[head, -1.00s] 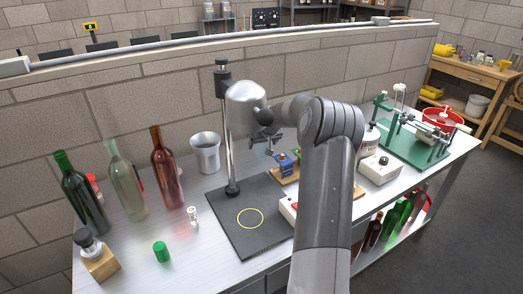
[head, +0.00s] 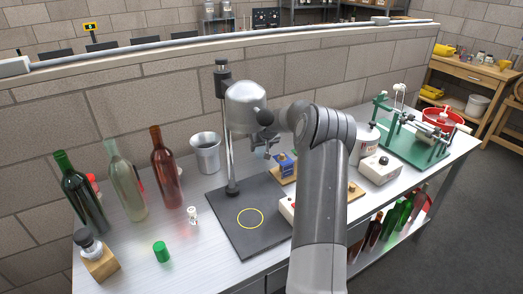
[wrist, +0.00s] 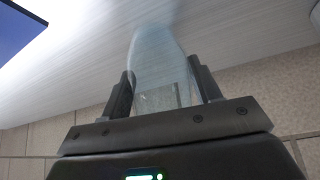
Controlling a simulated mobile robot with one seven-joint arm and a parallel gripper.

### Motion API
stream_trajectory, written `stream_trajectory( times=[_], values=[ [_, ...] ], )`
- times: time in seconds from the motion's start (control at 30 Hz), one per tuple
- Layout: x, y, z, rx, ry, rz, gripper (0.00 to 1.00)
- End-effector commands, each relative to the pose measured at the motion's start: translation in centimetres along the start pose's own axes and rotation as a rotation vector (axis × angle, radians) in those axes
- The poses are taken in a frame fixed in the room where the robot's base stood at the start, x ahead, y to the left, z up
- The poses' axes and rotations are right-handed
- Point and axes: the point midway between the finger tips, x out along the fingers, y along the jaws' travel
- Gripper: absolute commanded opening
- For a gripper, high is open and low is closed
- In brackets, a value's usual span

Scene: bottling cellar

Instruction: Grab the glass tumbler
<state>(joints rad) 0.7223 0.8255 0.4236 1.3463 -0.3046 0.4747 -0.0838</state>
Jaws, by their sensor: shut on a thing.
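In the wrist view, a clear, pale glass tumbler (wrist: 163,72) stands out between the two dark fingers of my gripper (wrist: 162,88). The fingers touch its sides, one on the left and one on the right, and are shut on it. Pale brushed metal shows beyond the glass. In the head view my gripper (head: 265,148) is small and dark, beside the silver machine head and above the back of the dark mat. I cannot make out the tumbler in the head view.
A silver machine (head: 245,95) on a post stands close to my gripper. A metal cup (head: 206,153), a red-brown bottle (head: 166,172) and other bottles stand left. A blue box (head: 285,165) is just right of my gripper. The dark mat (head: 240,208) is bare in front.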

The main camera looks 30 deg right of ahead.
Motion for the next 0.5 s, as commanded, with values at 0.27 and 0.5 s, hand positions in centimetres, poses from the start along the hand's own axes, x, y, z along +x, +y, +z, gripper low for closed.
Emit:
stream_trajectory(
  times=[0.27,0.5],
  values=[
    [-0.02,-0.01,-0.02,0.000,0.000,0.000,0.33],
    [-0.85,0.00,-0.59,0.000,0.002,0.001,0.33]
  ],
)
